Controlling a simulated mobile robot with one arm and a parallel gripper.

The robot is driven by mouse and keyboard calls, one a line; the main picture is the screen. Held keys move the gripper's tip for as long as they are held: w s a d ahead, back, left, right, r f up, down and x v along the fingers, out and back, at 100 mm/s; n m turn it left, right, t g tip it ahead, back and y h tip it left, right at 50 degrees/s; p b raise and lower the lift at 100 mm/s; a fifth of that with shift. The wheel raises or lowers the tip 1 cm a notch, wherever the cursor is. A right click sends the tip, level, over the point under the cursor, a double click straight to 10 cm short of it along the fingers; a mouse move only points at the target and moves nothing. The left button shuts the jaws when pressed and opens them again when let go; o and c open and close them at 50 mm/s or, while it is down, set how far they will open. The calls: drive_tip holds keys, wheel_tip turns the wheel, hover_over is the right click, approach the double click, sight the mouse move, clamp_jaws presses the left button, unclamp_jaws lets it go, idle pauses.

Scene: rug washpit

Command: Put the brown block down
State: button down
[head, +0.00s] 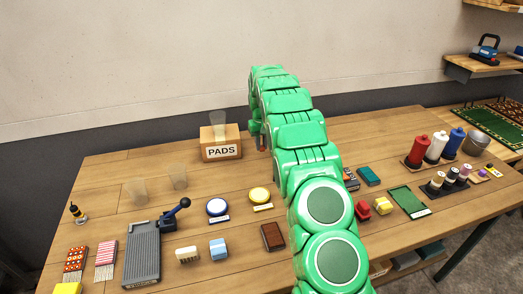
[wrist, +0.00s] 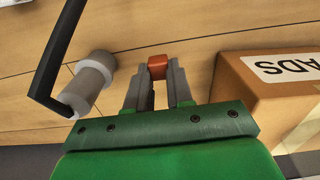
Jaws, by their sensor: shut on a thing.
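My gripper (wrist: 157,85) is shut on a small brown block (wrist: 157,63), orange-brown in the wrist view, held between the fingertips. In the head view my green arm reaches to the back of the table, and my gripper (head: 259,140) shows only in part at its left edge. A small reddish bit of the block (head: 262,150) shows below the fingers. The wooden tabletop (head: 170,206) lies beneath. I cannot tell whether the block touches it.
The cardboard PADS box (head: 220,144) stands close to my gripper; it also shows in the wrist view (wrist: 235,78). On the other side is a grey roller (wrist: 88,88) with a black handle.

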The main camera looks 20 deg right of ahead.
sight(262, 150)
drive_tip(key=shift+f, duration=1.6)
drive_tip(key=shift+f, duration=0.15)
drive_tip(key=c, duration=1)
unclamp_jaws()
drive_tip(key=shift+w, duration=0.1)
